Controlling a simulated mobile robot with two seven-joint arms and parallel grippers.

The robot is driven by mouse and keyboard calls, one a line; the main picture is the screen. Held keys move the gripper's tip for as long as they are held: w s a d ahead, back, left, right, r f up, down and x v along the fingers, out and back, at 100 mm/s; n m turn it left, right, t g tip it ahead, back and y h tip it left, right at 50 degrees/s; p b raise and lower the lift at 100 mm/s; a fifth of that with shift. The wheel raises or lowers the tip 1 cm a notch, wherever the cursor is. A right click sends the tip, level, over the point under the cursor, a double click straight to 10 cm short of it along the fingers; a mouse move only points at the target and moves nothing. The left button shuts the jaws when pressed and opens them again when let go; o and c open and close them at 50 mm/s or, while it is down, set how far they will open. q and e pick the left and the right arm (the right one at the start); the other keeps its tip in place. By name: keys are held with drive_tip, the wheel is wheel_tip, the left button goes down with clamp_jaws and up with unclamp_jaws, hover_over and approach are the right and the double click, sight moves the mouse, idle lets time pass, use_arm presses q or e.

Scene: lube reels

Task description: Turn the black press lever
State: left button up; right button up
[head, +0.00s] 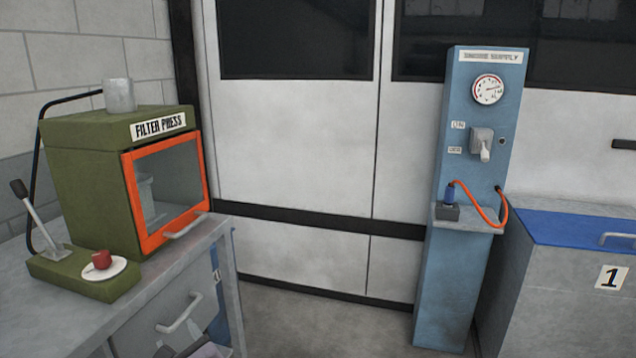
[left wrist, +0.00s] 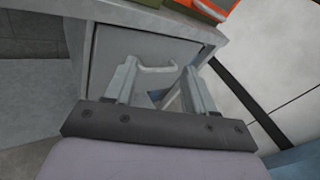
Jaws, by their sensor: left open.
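The press lever (head: 36,214) is a pale metal rod with a black grip at its top, leaning up and left from a low green base (head: 85,276) at the left of the head view. The base stands in front of the green filter press (head: 90,190) on the grey cabinet. My left gripper (head: 180,335) is low at the bottom of the head view, in front of the cabinet and well below the lever. In the left wrist view, my left gripper (left wrist: 160,75) is open, its two fingers apart, with nothing seen held. The right gripper is not seen.
A red knob (head: 101,259) on a white disc sits beside the lever. The press has an orange-framed door (head: 165,190). The grey cabinet (head: 150,305) has a drawer handle (left wrist: 158,68). A blue supply post (head: 470,130) and a grey chest (head: 570,270) stand right.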

use_arm(q)
drive_tip(key=s+d+f+n+g+h, duration=0.2)
drive_tip(key=s+d+f+n+h, duration=0.3)
drive_tip(key=s+f, duration=0.3)
drive_tip(key=s+d+f+n+g+h, duration=0.2)
drive_tip(key=s+d+f+n+h, duration=0.25)
drive_tip(key=s+f, duration=0.35)
drive_tip(key=s+a+n+t+h, duration=0.1)
drive_tip(key=s+a+n+h, duration=0.2)
drive_tip(key=s+n, duration=0.7)
drive_tip(key=a+n, duration=0.1)
drive_tip(key=n, duration=0.2)
drive_tip(key=shift+s+f+t, duration=0.3)
drive_tip(key=shift+s+f, duration=0.1)
